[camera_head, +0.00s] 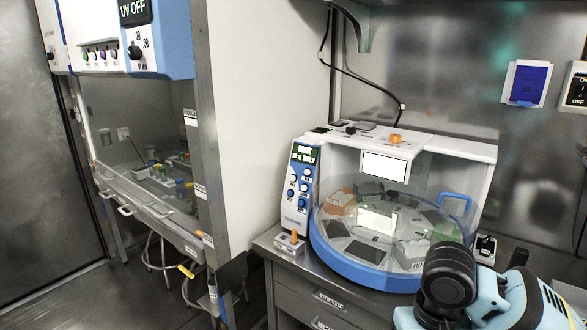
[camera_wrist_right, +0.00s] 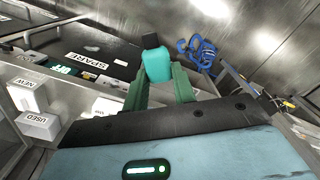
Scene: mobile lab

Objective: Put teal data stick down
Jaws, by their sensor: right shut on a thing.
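The teal data stick (camera_wrist_right: 156,66) has a dark cap on its far end. In the right wrist view it sits between the green fingers of my right gripper (camera_wrist_right: 160,82), which is shut on it. A dark surface marked SPARE (camera_wrist_right: 92,58) lies beyond and to the left of the stick. I cannot tell how far the stick is above it. In the head view my right arm shows at the lower right, but its fingers and the stick do not show. My left gripper is in neither view.
White blocks marked NEW (camera_wrist_right: 27,95) and USED (camera_wrist_right: 38,126) stand at the left of the wrist view. A coiled blue cable (camera_wrist_right: 197,52) is at the upper right. In the head view, a blue-and-white machine (camera_head: 335,262) with a clear cover stands on a metal cabinet (camera_head: 300,278).

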